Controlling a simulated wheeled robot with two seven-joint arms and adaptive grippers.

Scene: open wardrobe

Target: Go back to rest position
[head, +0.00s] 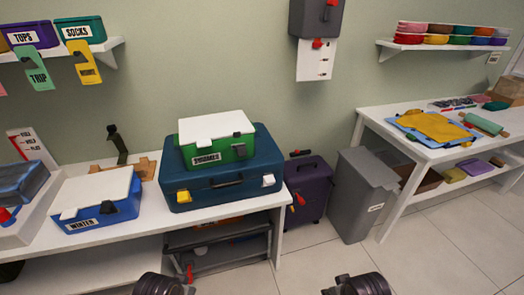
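Only dark rounded parts of my two arms show at the bottom edge of the head view. My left arm part (163,285) is below the front of the left white table. My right arm part (357,284) is over the tiled floor. No fingers show on either side, so both grippers are out of sight. Neither visible arm part is seen touching anything.
The left white table (110,247) bears a blue WINTER box (95,200), a teal suitcase (222,190) and a green box (215,142) on it. A purple suitcase (308,185) and grey bin (360,195) stand beside it. The floor (400,265) ahead is clear.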

